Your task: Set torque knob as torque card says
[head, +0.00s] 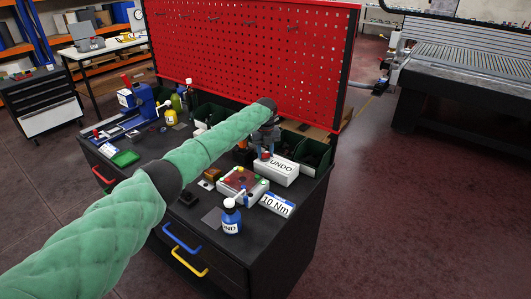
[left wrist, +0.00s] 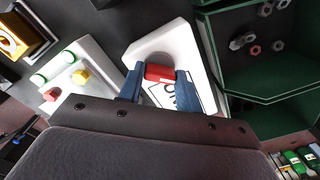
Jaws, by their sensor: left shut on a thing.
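The torque card (head: 277,204) reads "10 Nm" and stands near the table's front right edge. My left gripper (head: 265,152) is over the white box labelled UNDO (head: 278,171). In the left wrist view my left gripper (left wrist: 160,84) has its blue fingers on both sides of a red knob (left wrist: 159,72) and is shut on it. The knob sits at the white UNDO box (left wrist: 150,45), whose label is partly hidden by the fingers. I cannot tell whether this red part is the torque knob. My right gripper is not in view.
A white box with coloured parts (head: 241,186) is left of the card; its yellow hexagonal part (left wrist: 80,76) shows in the left wrist view. A blue bottle (head: 231,217) stands in front. Dark green bins (left wrist: 260,50) hold nuts. A red pegboard (head: 250,50) rises behind.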

